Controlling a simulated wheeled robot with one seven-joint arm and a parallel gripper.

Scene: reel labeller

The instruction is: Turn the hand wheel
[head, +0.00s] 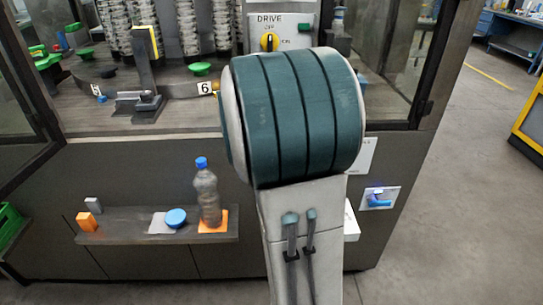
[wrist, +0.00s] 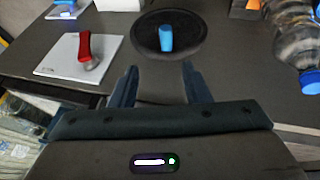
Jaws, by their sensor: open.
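The hand wheel (wrist: 148,34) shows in the wrist view as a black disc with a blue grip (wrist: 166,38) standing out near its rim, at the top middle. It is mounted on the dark machine front. In the head view it does not show; my arm covers the middle of the front. My gripper (wrist: 157,80) is open in the wrist view, its two dark fingers apart and empty. The fingers point toward the wheel and appear just short of it, with the blue grip roughly in line with the gap. The fingers do not show in the head view.
A white plate with a red handle (wrist: 84,46) is beside the wheel in the wrist view. A shelf (head: 140,238) holds a bottle (head: 206,190), a blue-topped thing (head: 176,217) and small blocks. A blue lever (head: 380,200) is at right. The floor (head: 450,200) there is clear.

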